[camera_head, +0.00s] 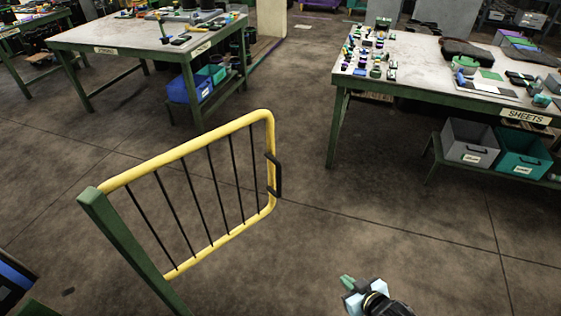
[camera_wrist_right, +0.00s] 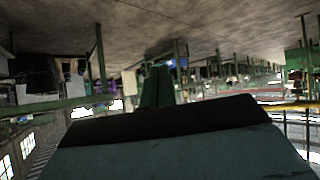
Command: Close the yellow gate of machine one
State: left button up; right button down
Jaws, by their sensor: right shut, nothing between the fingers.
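The yellow gate (camera_head: 190,147) stands in the middle left of the head view, a tubular frame with thin black bars. Its left side is at a green post (camera_head: 130,250). Its free end points away to the upper right over bare floor, touching nothing visible. A black handle (camera_head: 278,175) is on that free end. My right gripper (camera_head: 347,283) is at the bottom of the head view, right of and nearer than the handle, apart from the gate. Its green fingers (camera_wrist_right: 157,87) are shut and empty. A yellow bar (camera_wrist_right: 300,105) shows at the right wrist view's edge. My left gripper is out of view.
A table (camera_head: 350,72) with many small parts and a SHEETS label is at the right, with grey (camera_head: 468,143) and teal (camera_head: 522,156) bins below. Another table (camera_head: 120,35) is at the upper left. The floor (camera_head: 400,220) between gate and right table is clear.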

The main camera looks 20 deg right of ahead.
jog(key=w+a+r+n+t+y+p, duration=0.1)
jog(key=w+a+r+t+y, duration=0.15)
jog(key=r, duration=0.75)
jog(key=w+a+r+n+t+y, duration=0.1)
jog(key=w+a+r+y, duration=0.15)
jog(key=r, duration=0.65)
jog(key=w+a+r+n+t+y+p, duration=0.1)
jog(key=w+a+r+t, duration=0.2)
jog(key=r, duration=0.7)
jog(key=f+x, duration=0.1)
jog(key=x, duration=1.2)
jog(key=shift+w+g, duration=0.35)
jog(key=shift+g, duration=0.1)
jog(key=shift+a, duration=0.1)
